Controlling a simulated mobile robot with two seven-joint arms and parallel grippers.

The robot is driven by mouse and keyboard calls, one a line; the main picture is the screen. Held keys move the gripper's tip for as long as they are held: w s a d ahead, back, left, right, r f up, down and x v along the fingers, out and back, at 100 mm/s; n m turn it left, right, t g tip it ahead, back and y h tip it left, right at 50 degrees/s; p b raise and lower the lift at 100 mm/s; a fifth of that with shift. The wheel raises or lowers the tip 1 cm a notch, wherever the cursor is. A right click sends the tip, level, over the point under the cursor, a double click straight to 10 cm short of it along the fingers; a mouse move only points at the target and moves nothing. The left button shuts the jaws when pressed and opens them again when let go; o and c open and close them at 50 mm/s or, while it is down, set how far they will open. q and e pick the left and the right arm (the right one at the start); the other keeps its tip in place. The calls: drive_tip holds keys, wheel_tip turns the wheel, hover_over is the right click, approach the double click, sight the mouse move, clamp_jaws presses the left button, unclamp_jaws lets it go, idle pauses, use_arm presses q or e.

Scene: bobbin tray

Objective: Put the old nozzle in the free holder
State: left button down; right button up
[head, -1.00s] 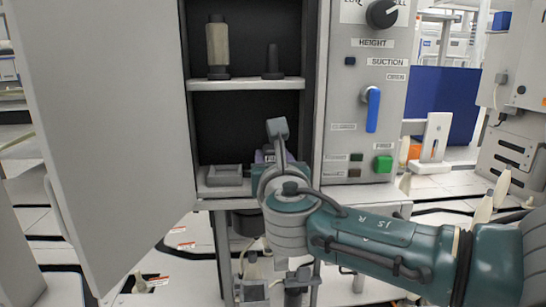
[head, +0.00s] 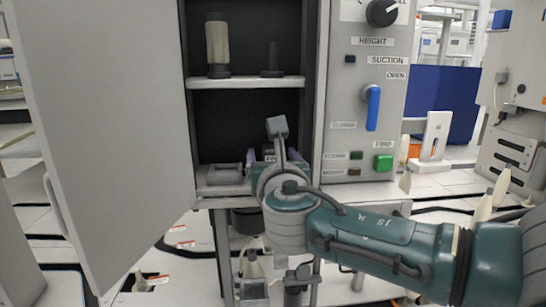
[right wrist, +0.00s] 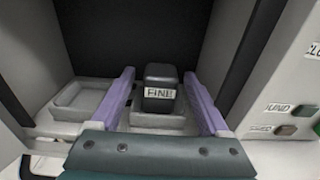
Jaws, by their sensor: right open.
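A black nozzle block (right wrist: 160,88) with a white label that seems to read "FINE" stands upright in the right-hand holder (right wrist: 143,121) on the cabinet's bottom shelf. My right gripper (head: 273,157) is open, its two purple fingers on either side of the block; in the right wrist view (right wrist: 162,92) gaps show between fingers and block. In the head view the gripper and wrist mostly hide the block. The left-hand holder (right wrist: 78,99), a shallow grey tray, is empty; it also shows in the head view (head: 224,175). My left gripper is not in view.
The upper shelf (head: 245,83) bears a pale cylinder with dark ends (head: 217,45) and a dark stepped piece (head: 272,61). The open door (head: 110,130) stands at the left. A control panel (head: 368,100) with a blue lever (head: 373,108) is at the right.

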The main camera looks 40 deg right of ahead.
drive_tip(key=f+p+v, duration=0.1)
drive_tip(key=p+v, duration=0.4)
drive_tip(key=v, duration=0.7)
drive_tip(key=s+a+r+m+g+y+p, duration=0.35)
drive_tip(key=s+r+m+g+p, duration=0.25)
drive_tip(key=s+r+m+p, duration=0.75)
drive_tip(key=s+a+r+m+g+y+p, duration=0.4)
drive_tip(key=s+r+m+p, duration=0.5)
drive_tip(key=r+m+p, duration=0.85)
wheel_tip(320, 180, up, 35)
drive_tip(key=n+g+y+p, duration=0.1)
drive_tip(key=n+p, duration=0.2)
drive_tip(key=p, duration=3.7)
drive_tip(key=shift+y, duration=0.35)
